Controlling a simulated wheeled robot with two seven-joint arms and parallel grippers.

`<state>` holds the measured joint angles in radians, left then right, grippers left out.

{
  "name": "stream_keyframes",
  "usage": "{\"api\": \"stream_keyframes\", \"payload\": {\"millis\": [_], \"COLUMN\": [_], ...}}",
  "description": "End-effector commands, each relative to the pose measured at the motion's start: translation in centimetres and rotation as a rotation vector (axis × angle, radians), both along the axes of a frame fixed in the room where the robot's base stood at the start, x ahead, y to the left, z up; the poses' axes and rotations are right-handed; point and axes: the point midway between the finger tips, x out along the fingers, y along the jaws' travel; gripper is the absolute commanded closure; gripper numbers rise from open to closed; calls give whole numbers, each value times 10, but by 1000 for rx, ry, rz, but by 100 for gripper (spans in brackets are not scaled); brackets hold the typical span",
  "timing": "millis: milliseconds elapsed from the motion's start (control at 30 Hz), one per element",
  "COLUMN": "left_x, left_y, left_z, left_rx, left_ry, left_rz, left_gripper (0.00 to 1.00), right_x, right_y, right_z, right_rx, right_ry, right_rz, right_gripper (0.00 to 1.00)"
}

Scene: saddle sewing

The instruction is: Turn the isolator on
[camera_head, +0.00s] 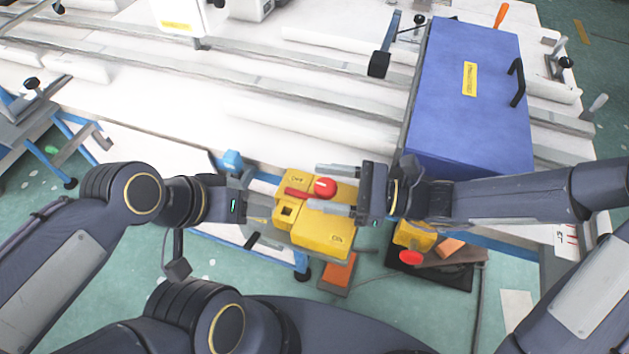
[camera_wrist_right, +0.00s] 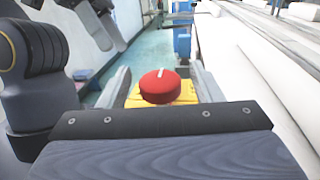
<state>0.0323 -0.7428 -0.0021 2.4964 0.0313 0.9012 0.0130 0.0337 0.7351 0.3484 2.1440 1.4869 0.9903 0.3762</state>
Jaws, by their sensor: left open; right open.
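The isolator is a yellow box (camera_head: 322,232) with a red rotary knob (camera_head: 325,187) on its top, at the table's front edge in the head view. My right gripper (camera_head: 338,189) is open, its two fingers pointing left on either side of the red knob. In the right wrist view the red knob (camera_wrist_right: 160,86) with a white mark sits between the open fingers, above the yellow box (camera_wrist_right: 187,93). I cannot tell whether the fingers touch it. My left gripper (camera_head: 266,205) is open at the left side of the yellow box, close to it.
A large blue box (camera_head: 470,95) with a black handle stands on the white table (camera_head: 300,110) at the right. Below the table edge are a yellow box with a red button (camera_head: 411,257) and an orange pedal (camera_head: 338,272).

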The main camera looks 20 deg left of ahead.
Motion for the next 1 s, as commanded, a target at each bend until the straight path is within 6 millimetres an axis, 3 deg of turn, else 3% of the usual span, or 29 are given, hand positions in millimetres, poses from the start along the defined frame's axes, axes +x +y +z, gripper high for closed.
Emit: {"api": "stream_keyframes", "payload": {"millis": [200, 500, 900, 1000], "left_x": [0, 0, 0, 0], "left_y": [0, 0, 0, 0], "left_z": [0, 0, 0, 0], "left_rx": [0, 0, 0, 0], "left_ry": [0, 0, 0, 0], "left_rz": [0, 0, 0, 0], "left_gripper": [49, 49, 49, 49], "right_x": [-3, -3, -3, -3], "right_y": [22, 24, 24, 24], "right_z": [0, 0, 0, 0], "right_rx": [0, -1, -1, -1], "right_ry": [-1, -2, -2, -2], "right_rz": [2, 0, 0, 0], "right_gripper": [41, 41, 93, 100]}}
